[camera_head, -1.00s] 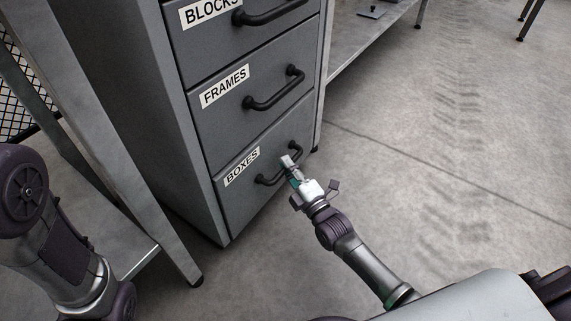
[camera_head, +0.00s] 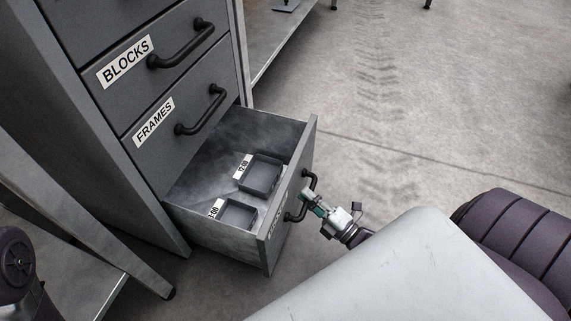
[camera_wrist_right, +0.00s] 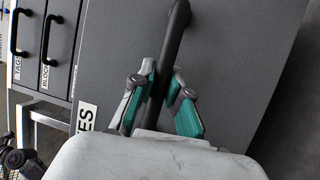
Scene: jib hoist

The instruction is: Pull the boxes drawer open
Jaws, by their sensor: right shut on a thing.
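The boxes drawer (camera_head: 290,190) is the lowest drawer of the grey cabinet and stands pulled out, its inside showing in the head view. Its black bar handle (camera_head: 312,180) is on the front face. My right gripper (camera_head: 308,196) is at this handle. In the right wrist view the teal-padded fingers (camera_wrist_right: 163,95) are shut around the black handle (camera_wrist_right: 178,40), with the drawer front (camera_wrist_right: 235,50) behind. The drawer's label is seen edge-on in the head view and partly covered in the wrist view. My left gripper is out of view.
Two small dark trays (camera_head: 261,174) with white time labels lie inside the drawer. The frames drawer (camera_head: 180,110) and blocks drawer (camera_head: 130,50) above are shut. A metal table leg (camera_head: 110,235) stands at the left. Open concrete floor (camera_head: 420,130) lies to the right.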

